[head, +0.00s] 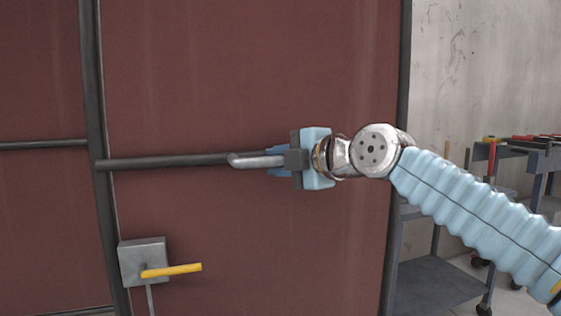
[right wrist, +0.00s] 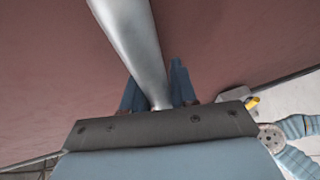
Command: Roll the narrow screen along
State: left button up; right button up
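A tall dark red screen panel (head: 250,80) in a dark metal frame fills the middle of the head view. A dark crossbar (head: 160,162) runs across it, and a grey metal handle (head: 256,161) with a bent end shows there. My right gripper (head: 284,160) is at the handle, in front of the panel. In the right wrist view, the handle (right wrist: 135,40) passes between the two blue fingers (right wrist: 160,92), which look closed against its sides. The fingertips are partly hidden. My left gripper is not visible.
A grey box (head: 143,262) with a yellow lever (head: 172,270) sits at the panel's lower left frame post. More red panel (head: 40,70) continues left of that post. A wheeled cart (head: 435,285) and a bench with tools (head: 530,150) stand at right by a pale wall.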

jog(key=o, duration=0.3)
jog(key=shift+s+d, duration=0.25)
jog(key=shift+d, duration=0.1)
jog(key=b+v, duration=0.3)
jog(key=v, duration=1)
jog(key=shift+b, duration=0.4)
jog(key=shift+a, duration=0.1)
